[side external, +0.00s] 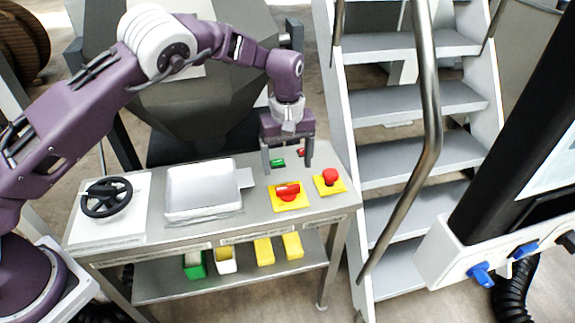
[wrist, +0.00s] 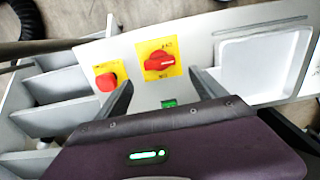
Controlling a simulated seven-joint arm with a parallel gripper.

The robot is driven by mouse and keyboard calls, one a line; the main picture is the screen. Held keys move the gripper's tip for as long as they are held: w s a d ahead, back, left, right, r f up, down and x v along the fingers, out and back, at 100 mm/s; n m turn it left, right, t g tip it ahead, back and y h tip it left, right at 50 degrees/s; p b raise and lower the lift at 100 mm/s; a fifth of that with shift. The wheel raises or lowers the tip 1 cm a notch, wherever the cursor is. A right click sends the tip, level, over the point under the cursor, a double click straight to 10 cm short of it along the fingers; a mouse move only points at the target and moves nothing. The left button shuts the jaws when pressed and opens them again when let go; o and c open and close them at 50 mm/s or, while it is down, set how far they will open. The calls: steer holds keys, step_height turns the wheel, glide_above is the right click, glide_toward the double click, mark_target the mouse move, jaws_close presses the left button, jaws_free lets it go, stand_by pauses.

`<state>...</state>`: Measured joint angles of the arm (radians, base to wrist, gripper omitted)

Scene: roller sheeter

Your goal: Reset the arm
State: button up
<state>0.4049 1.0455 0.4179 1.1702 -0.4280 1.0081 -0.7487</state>
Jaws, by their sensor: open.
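My gripper (side external: 287,160) is open and empty, pointing down over the right part of the metal table (side external: 255,213). In the side view its fingers stand behind the red rotary switch (side external: 288,190) on its yellow plate. A green button (side external: 278,163) and a small red button (side external: 301,152) show between and beside the fingers. In the wrist view the two dark fingers are spread apart, with the rotary switch (wrist: 159,62) beyond them and the green button (wrist: 169,104) partly hidden by my gripper's body. I cannot tell whether a fingertip touches the table.
A red mushroom button (side external: 330,176) on a yellow plate stands right of the rotary switch. A white tray (side external: 202,209) and a black handwheel (side external: 106,197) are to the left. Grey stairs with a handrail (side external: 430,140) rise at the right. Yellow and green bins (side external: 194,266) sit on the lower shelf.

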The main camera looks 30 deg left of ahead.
stand_by(0.5)
steer(key=s+d+r+m+h, duration=0.2)
steer(key=s+r+m, duration=0.2)
steer(key=s+r, duration=0.4)
steer(key=s+a+r+m+t, duration=0.1)
steer(key=s+a+r, duration=0.2)
steer(key=s+r, duration=0.35)
steer(key=s+a+r+m+t, duration=0.1)
steer(key=s+a+r, duration=0.35)
steer(key=r, duration=0.35)
steer(key=s+a+r+m+t+y, duration=0.1)
steer(key=s+a, duration=0.4)
steer(key=s, duration=1.2)
steer(key=m+t+y, duration=0.1)
steer(key=m+t, duration=0.1)
steer(key=shift+a+t, duration=0.2)
steer(key=shift+t, duration=0.1)
steer(key=shift+w+r, duration=0.1)
steer(key=shift+r, duration=0.05)
